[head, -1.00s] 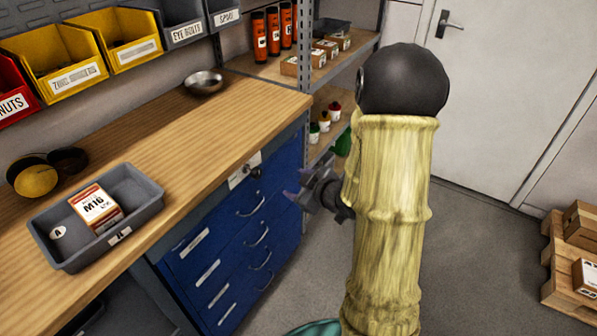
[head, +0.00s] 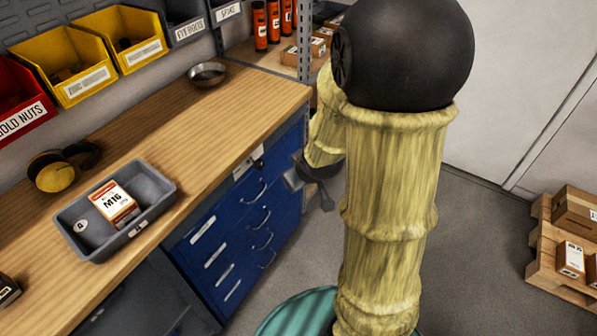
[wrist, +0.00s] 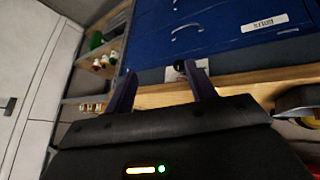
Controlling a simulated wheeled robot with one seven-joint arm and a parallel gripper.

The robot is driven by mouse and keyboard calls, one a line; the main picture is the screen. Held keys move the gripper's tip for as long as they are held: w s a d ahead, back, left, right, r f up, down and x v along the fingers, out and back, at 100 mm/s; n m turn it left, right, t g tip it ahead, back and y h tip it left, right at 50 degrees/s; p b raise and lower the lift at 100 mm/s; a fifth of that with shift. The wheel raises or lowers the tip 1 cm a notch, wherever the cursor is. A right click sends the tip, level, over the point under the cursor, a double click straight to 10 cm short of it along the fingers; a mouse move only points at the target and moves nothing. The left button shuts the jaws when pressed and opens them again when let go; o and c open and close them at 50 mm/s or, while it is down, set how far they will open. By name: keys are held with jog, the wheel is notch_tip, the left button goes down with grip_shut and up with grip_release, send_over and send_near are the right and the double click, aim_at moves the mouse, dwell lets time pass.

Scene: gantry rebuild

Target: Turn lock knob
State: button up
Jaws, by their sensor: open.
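The lock knob (wrist: 179,66) is a small dark round knob on a pale plate (wrist: 174,75) in the wrist view, close to the tip of the right-hand finger. In the head view the pale plate (head: 244,170) is at the top of the blue drawer cabinet (head: 222,232), under the bench edge. My gripper (wrist: 159,70) is open, with nothing between its fingers. In the head view my gripper (head: 308,188) is in front of the cabinet's right side, apart from the plate and partly hidden by my arm.
The wooden workbench (head: 228,115) carries a grey tray (head: 160,215) with an M16 box, yellow earmuffs (head: 55,176) and a metal bowl (head: 207,73). A shelf rack stands beyond the bench. Boxes on a pallet (head: 540,245) are at right. Floor between is clear.

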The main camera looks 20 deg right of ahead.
jog(key=s+a+r+m+g+p, duration=0.2)
jog(key=s+r, duration=0.2)
jog(key=s, duration=0.1)
jog(key=shift+a+p, duration=0.3)
jog(key=shift+p, duration=0.05)
jog(key=s+a+r+m+g+p, duration=0.1)
jog(key=s+a+r+g+p, duration=0.1)
jog(key=s+a+r+p, duration=0.1)
jog(key=shift+s+a+r+m, duration=0.15)
jog(key=shift+s+r+m, duration=0.25)
jog(key=shift+s, duration=0.7)
jog(key=shift+c, duration=0.5)
